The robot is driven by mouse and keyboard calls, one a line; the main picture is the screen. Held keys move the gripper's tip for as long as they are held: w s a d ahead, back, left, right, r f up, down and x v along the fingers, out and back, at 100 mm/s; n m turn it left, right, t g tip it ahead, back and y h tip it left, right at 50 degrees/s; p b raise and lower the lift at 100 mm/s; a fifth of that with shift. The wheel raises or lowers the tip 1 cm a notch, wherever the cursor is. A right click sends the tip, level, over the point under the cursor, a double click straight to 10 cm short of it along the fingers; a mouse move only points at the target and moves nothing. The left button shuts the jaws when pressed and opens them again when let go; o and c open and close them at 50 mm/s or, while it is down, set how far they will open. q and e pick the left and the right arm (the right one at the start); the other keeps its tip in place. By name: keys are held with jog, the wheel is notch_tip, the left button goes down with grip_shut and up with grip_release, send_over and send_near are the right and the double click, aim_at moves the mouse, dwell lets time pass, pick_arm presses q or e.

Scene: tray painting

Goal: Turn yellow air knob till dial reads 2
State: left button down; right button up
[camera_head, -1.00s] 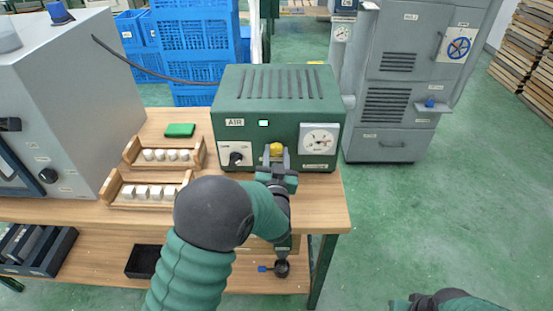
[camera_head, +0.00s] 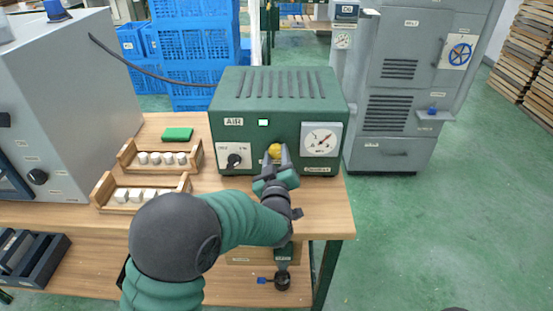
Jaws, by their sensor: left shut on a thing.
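The green air box (camera_head: 280,90) stands on the wooden table, with a label reading AIR. The yellow knob (camera_head: 275,151) sits on its front, partly hidden by my gripper. The white round dial (camera_head: 320,139) is to the right of the knob; its needle slants toward the upper right, and its numbers are too small to read. My left gripper (camera_head: 277,160) is at the knob with its fingers around it, shut on it. A small part of my right arm shows at the bottom edge; the right gripper is not in view.
A black switch knob (camera_head: 234,160) is left of the yellow knob. Two wooden racks (camera_head: 128,153) with white pieces and a green block (camera_head: 177,134) lie left of the box. A grey cabinet (camera_head: 397,150) stands behind right. The floor at right is clear.

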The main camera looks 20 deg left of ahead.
pick_arm(q)
jog(key=shift+d+f, duration=0.1)
jog(key=shift+f, duration=0.3)
jog(key=c, duration=1.1)
grip_release()
jog(key=shift+o, duration=1)
jog(key=shift+r, duration=0.2)
jog(key=b+v, duration=0.1)
jog(key=v, duration=1.5)
jog(key=shift+s+b, duration=0.4)
jog(key=shift+d, duration=0.1)
